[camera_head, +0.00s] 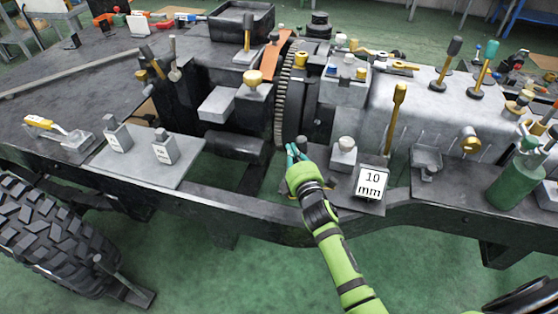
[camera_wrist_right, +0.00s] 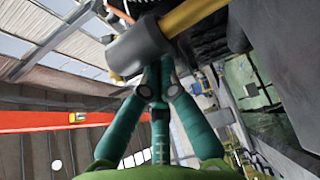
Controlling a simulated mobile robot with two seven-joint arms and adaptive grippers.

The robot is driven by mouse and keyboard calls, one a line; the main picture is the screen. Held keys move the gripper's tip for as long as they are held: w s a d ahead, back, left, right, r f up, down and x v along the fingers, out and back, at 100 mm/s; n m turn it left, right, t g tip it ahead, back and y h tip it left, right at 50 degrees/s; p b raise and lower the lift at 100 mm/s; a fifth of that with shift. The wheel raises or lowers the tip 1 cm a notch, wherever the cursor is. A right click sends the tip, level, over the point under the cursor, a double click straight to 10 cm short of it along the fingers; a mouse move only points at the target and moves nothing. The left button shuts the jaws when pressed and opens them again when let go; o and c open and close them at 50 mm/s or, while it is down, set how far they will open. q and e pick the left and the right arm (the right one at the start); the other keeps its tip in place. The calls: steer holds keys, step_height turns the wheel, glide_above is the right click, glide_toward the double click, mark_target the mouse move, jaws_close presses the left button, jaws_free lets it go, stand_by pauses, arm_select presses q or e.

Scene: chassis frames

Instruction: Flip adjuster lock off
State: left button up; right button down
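My right gripper (camera_head: 293,149) has teal fingers and is low in front of the toothed wheel (camera_head: 285,95) in the head view. In the right wrist view, the fingers of the right gripper (camera_wrist_right: 158,68) run together at the tips, close to a grey cylinder (camera_wrist_right: 138,48) with a yellow bar (camera_wrist_right: 193,14). I cannot tell whether they touch it, and nothing shows held between them. No part is labelled as the adjuster lock, so I cannot tell which one it is. My left gripper is not in view.
A green bottle (camera_head: 517,178) is at the far right. The frame has an open gap left of the gripper.

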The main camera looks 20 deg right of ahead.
steer(key=shift+s+d+r+m, duration=0.15)
steer(key=shift+s+d+m, duration=0.1)
steer(key=shift+d+m, duration=0.15)
steer(key=shift+s+d+r, duration=0.1)
steer(key=shift+s+d, duration=0.1)
steer(key=shift+d, duration=0.05)
steer(key=shift+s, duration=0.15)
stand_by(0.4)
